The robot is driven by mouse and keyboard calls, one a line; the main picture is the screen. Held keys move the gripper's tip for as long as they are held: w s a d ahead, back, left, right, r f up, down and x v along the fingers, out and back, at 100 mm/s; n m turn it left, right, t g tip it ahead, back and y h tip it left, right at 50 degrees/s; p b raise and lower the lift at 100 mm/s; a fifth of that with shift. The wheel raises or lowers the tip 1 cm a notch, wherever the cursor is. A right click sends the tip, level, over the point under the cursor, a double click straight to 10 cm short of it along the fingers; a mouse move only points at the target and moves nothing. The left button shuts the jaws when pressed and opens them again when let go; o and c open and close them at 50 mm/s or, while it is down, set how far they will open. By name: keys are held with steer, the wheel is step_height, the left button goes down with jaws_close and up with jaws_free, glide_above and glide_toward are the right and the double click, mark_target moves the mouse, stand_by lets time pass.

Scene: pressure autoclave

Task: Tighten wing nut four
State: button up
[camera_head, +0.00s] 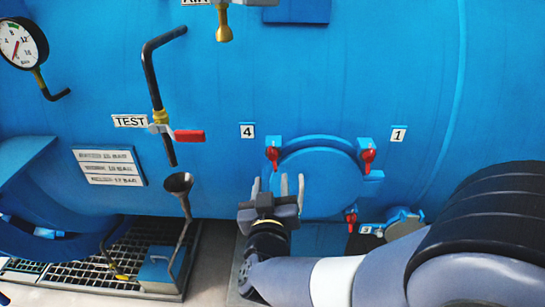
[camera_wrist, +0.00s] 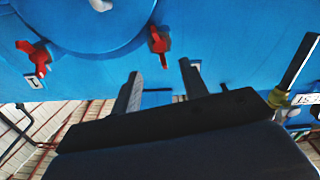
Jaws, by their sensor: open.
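Wing nut four (camera_head: 272,156) is red and sits at the upper left rim of the round blue door (camera_head: 318,185), beside the label 4 (camera_head: 247,130). My gripper (camera_head: 279,184) is open and empty, fingers pointing up, just below that nut in the head view. In the wrist view, which looks upside down, a red wing nut (camera_wrist: 158,42) that appears to be number four lies just beyond the open fingers of my gripper (camera_wrist: 160,68). The fingers are apart from it. A label (camera_wrist: 196,70) there is partly hidden by a finger.
Another red wing nut (camera_head: 368,157) sits by label 1 (camera_head: 399,134), and a third (camera_head: 351,217) lower right. Left of the door stand a red-handled test valve (camera_head: 188,135), a funnel (camera_head: 179,184) and a floor grating (camera_head: 75,262).

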mark_target(273, 158)
steer(key=w+p, duration=0.1)
steer(key=w, duration=0.7)
steer(key=shift+w+d, duration=0.1)
steer(key=shift+w, duration=0.1)
steer(key=shift+c, duration=0.2)
jaws_close()
steer(key=shift+f, duration=0.15)
